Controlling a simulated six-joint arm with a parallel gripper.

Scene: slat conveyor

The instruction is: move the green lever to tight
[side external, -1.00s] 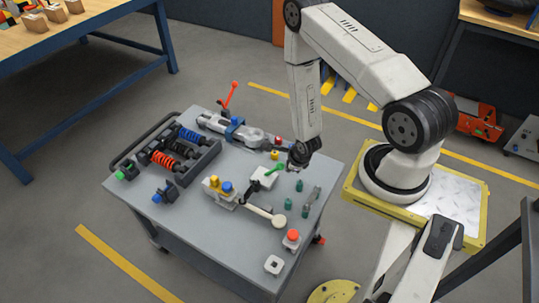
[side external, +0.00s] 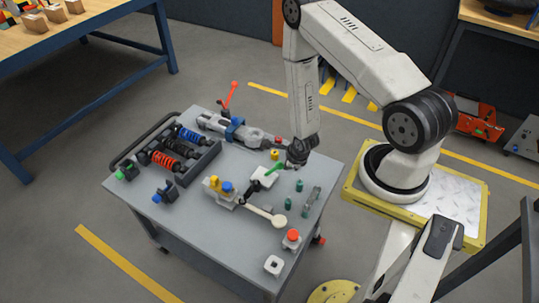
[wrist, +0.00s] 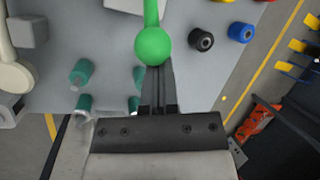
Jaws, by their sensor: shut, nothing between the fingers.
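The green lever (side external: 273,170) rises from a small white block (side external: 263,179) on the grey cart top, tilted toward my gripper. In the wrist view its round green knob (wrist: 153,45) sits right at my fingertips, with its stem running up to the top edge. My gripper (side external: 295,160) is shut and empty, just to the right of the knob. In the wrist view the shut fingers (wrist: 157,72) end at the knob, which hides their tips; I cannot tell whether they touch it. No mark reading tight is legible.
Small green pegs (side external: 288,204) stand right of the lever. A yellow-and-blue-knobbed fixture (side external: 222,192) stands left, a long grey clamp with a red handle (side external: 228,97) behind, and a rack of coil springs (side external: 167,155) far left. A red button (side external: 292,236) is near the front.

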